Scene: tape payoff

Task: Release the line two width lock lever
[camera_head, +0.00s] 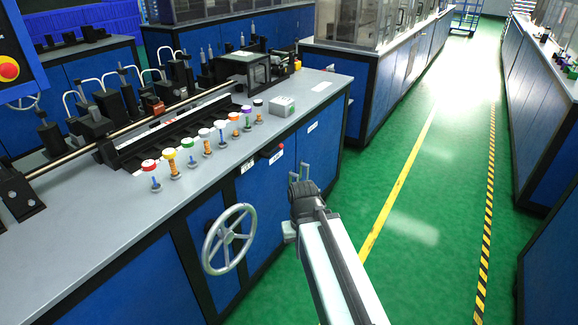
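A short black lever (270,154) with a red end sits on the front face of the near bench, just under its top edge, close to white labels (247,167). The label text is too small to read, so I cannot tell which line it belongs to. My gripper (300,172) is in front of the bench, below and to the right of the lever and apart from it. Its two fingers point up with a gap between them and nothing held. A grey handwheel (229,239) is on the bench front, left of and below my gripper.
The bench top (150,225) carries a row of several coloured knobs (205,140), a small grey box (281,106) and roller machinery. A red button (9,69) is on a blue panel at upper left. The green aisle (430,180) to the right is clear.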

